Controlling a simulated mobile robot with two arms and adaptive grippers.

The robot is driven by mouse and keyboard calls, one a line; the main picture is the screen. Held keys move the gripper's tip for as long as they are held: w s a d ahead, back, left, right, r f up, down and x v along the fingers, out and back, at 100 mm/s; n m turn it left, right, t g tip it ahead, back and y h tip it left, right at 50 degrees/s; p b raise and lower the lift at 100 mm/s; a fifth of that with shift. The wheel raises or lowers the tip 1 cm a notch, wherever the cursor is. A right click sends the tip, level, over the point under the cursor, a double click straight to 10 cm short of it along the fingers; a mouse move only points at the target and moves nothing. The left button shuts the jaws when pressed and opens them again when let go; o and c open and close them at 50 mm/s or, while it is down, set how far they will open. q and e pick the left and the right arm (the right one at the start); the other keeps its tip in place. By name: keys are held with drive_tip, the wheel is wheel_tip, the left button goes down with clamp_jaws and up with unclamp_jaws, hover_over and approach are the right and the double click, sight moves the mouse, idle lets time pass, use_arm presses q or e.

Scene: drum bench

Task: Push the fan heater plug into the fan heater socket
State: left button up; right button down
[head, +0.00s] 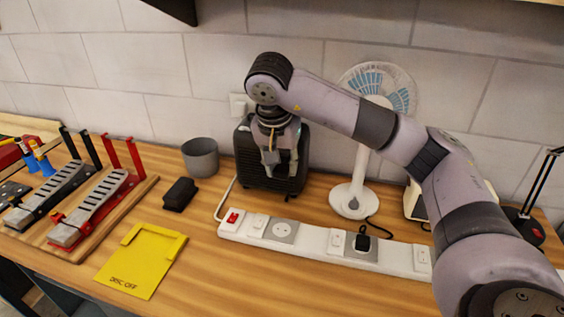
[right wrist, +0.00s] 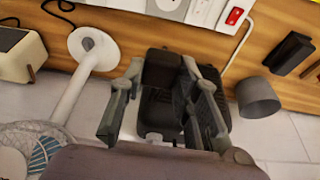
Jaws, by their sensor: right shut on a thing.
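My right gripper (head: 280,172) hangs in front of the black fan heater (head: 298,186), behind the white power strip. In the right wrist view its two fingers (right wrist: 160,95) are shut on a small black block, which looks like the fan heater plug (right wrist: 161,68). The plug is apart from the strip (head: 318,242). The strip has an empty round socket (head: 282,231) on a grey plate at its left part. A second outlet further right holds a black plug (head: 362,242). I cannot read which is the fan heater socket. My left gripper is not in view.
A white fan (head: 352,197) stands right of the heater, below my right arm. A grey cup (head: 201,157) and a black block (head: 180,194) are to the left. A yellow card (head: 141,259) lies in front. A rack with red posts (head: 92,211) stands far left.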

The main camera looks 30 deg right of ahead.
drive_tip(key=b, duration=0.9)
hover_over(282, 228)
drive_tip(key=shift+s+a+f, duration=0.15)
drive_tip(key=shift+f, duration=2.05)
drive_tip(key=shift+s+a+f, duration=0.1)
drive_tip(key=shift+f, duration=2.05)
drive_tip(key=shift+s+a+f, duration=0.15)
drive_tip(key=shift+f, duration=2.05)
drive_tip(key=shift+f+b, duration=0.4)
drive_tip(key=shift+b, duration=0.05)
drive_tip(key=shift+f+b, duration=1.15)
drive_tip(key=shift+f, duration=0.35)
drive_tip(key=shift+f+b, duration=0.7)
drive_tip(key=shift+f, duration=0.15)
drive_tip(key=c, duration=1.1)
unclamp_jaws()
